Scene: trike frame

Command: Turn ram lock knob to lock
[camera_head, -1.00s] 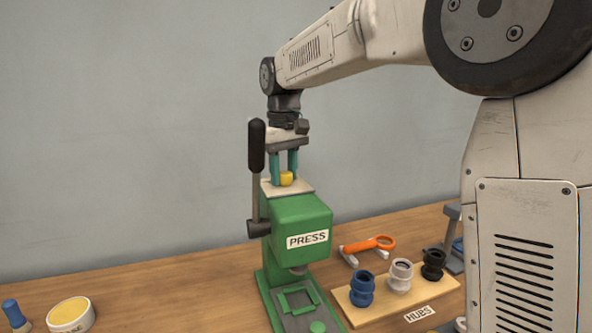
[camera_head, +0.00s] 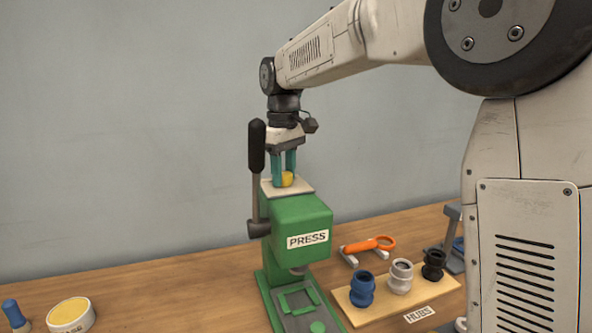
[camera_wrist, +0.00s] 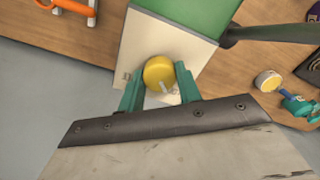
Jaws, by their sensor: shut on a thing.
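The ram lock knob (camera_head: 287,179) is a round yellow knob on the pale plate (camera_head: 302,187) on top of the green press (camera_head: 302,218). In the wrist view the knob (camera_wrist: 158,70) shows from above, with a short pale pointer line toward its lower right edge. My gripper (camera_head: 283,181) points straight down with its teal fingers on either side of the knob, shut on it. The wrist view also shows my gripper's fingers (camera_wrist: 158,74) flanking the knob. Small marks on the plate near the knob are too small to read.
The press's black-handled lever (camera_head: 257,148) stands upright just left of my gripper. An orange ring-ended tool (camera_head: 369,244) and a wooden board (camera_head: 366,313) with blue, white and black hubs lie right of the press. A grease tin (camera_head: 71,315) sits at lower left.

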